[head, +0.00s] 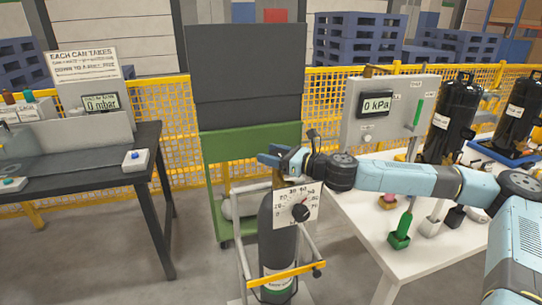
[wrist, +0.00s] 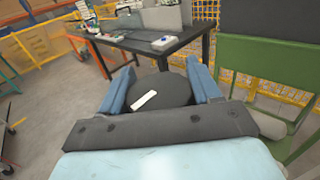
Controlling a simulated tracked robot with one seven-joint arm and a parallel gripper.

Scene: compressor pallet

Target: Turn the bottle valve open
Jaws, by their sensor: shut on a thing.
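The dark grey gas bottle (head: 272,245) stands upright on a hand trolley (head: 300,268) in the middle of the head view. A white dial plate with a black pointer knob (head: 300,212) is at its upper front. My gripper (head: 272,158) is above the bottle top. In the wrist view, my gripper's blue fingers (wrist: 160,75) are shut on a round black valve handwheel (wrist: 170,88), one finger on each side. The handwheel bears a white strip (wrist: 145,99). In the head view, my gripper hides the handwheel.
A white table (head: 365,215) at the right bears a gauge panel reading 0 kPa (head: 376,105) and black canisters (head: 447,120). A dark table (head: 90,172) stands left. A green cart (head: 222,180) is behind the bottle. Clear floor lies between the dark table and trolley.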

